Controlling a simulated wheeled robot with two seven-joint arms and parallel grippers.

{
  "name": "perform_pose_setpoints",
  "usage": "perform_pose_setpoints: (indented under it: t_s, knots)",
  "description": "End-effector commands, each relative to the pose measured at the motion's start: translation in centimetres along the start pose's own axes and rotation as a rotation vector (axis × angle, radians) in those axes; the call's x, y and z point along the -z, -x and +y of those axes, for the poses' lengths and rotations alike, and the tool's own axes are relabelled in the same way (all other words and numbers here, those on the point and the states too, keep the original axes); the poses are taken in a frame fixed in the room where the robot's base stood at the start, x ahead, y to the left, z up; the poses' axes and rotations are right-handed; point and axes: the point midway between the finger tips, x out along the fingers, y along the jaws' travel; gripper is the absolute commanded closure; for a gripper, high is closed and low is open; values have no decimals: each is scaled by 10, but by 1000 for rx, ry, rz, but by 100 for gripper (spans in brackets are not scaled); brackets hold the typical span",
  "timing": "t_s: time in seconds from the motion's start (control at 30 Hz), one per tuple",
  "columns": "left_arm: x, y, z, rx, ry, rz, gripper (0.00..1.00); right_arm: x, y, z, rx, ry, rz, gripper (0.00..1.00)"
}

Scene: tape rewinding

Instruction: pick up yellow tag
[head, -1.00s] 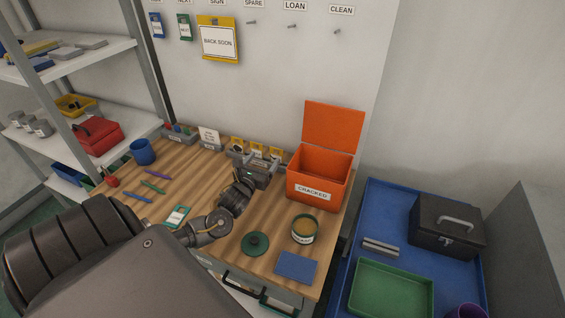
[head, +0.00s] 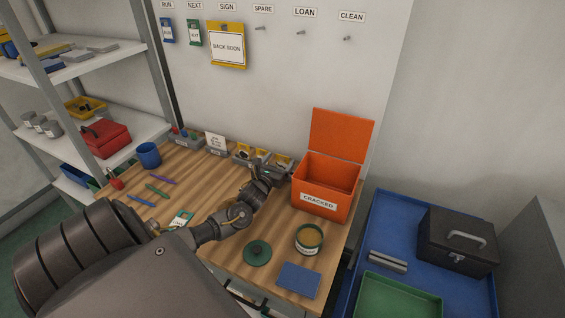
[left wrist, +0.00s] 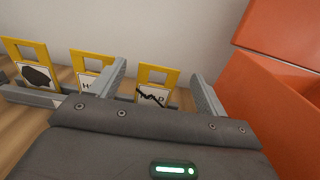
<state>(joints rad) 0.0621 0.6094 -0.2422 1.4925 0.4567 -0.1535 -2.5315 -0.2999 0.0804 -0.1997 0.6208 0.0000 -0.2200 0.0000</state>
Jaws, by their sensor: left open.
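Yellow tags with white cards stand in a row in a grey holder at the back of the wooden bench; in the head view the left one (head: 241,149) shows best. In the left wrist view there are three: a left tag with a dark blot (left wrist: 27,64), a middle tag (left wrist: 88,66) partly behind a finger, and a right tag (left wrist: 157,76) with a dark mark across its card. My left gripper (head: 268,164) is open, also seen in the left wrist view (left wrist: 160,88). Its fingers stand either side of the right tag, apparently without touching it. My right gripper is not in view.
An open orange CRACKED box (head: 326,186) stands close to the right of my left gripper. A tin (head: 309,240), a green lid (head: 257,253) and a blue pad (head: 298,278) lie nearer. A yellow BACK SOON sign (head: 227,45) hangs on the wall.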

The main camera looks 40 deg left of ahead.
Motion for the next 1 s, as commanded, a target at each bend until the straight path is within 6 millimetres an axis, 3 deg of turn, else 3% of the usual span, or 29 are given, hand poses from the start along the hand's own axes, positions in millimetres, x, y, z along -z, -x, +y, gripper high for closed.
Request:
perform_pose_setpoints:
  t_s: [0.4,0.73,1.0]
  knots:
    - [5,-46,1,-2,1,-1,25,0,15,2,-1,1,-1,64]
    - [7,-51,0,0,0,-1,25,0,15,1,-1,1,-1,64]
    - [7,-51,0,0,0,0,60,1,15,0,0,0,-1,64]
